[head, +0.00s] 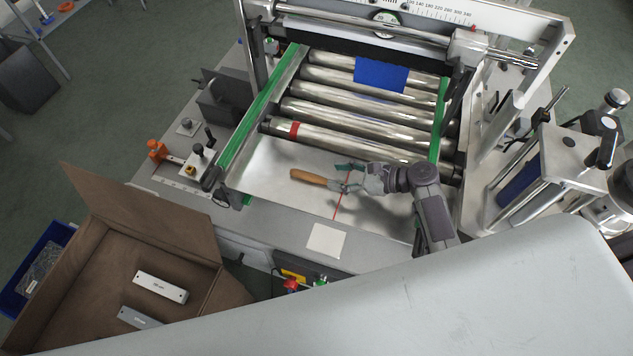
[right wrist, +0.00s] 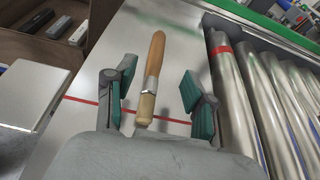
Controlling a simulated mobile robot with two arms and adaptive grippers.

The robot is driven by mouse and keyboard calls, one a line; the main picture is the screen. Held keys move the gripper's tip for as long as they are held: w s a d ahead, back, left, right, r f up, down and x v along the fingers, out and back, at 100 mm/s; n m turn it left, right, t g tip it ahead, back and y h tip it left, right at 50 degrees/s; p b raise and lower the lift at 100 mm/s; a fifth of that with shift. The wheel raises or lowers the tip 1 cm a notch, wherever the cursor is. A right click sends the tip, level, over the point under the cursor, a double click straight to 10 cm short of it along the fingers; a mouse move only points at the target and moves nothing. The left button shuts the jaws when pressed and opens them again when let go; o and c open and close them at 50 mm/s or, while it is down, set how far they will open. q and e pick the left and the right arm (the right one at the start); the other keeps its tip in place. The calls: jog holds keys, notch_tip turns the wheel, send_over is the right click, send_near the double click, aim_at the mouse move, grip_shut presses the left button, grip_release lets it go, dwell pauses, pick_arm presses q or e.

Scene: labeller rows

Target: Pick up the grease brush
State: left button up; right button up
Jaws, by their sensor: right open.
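The grease brush (head: 311,178) lies on the metal plate (head: 280,160) in front of the rollers, its wooden handle pointing left in the head view. In the right wrist view the brush (right wrist: 154,65) shows its handle, metal ferrule and pale bristles. My right gripper (head: 345,176) is open, its green-padded fingers at the ferrule and bristle end. In the right wrist view the right gripper (right wrist: 155,92) has one finger on each side of the brush, with gaps on both sides. I cannot tell its exact height above the plate. My left gripper is not in view.
Steel rollers (head: 340,133) lie just behind the brush, between green side rails. A white square (head: 327,239) lies at the front edge. A cardboard box (head: 100,275) with grey blocks stands at lower left. Posts and knobs (head: 590,150) crowd the right.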

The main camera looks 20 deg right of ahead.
aim_at(320, 178)
jog(key=shift+w+a+f, duration=0.25)
jog(key=shift+a+f, duration=0.05)
jog(key=b+x, duration=0.4)
jog(key=shift+s+a+f, duration=0.2)
jog(key=shift+a+f, duration=0.05)
jog(key=shift+f, duration=0.05)
jog(key=shift+w+a, duration=0.15)
jog(key=shift+w, duration=0.05)
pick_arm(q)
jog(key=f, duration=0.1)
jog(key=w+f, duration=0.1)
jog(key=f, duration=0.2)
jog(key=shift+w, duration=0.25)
pick_arm(e)
jog(key=shift+s+r, duration=0.1)
jog(key=shift+c, duration=1.2)
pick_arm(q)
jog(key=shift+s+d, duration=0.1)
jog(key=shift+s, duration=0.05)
pick_arm(e)
grip_shut()
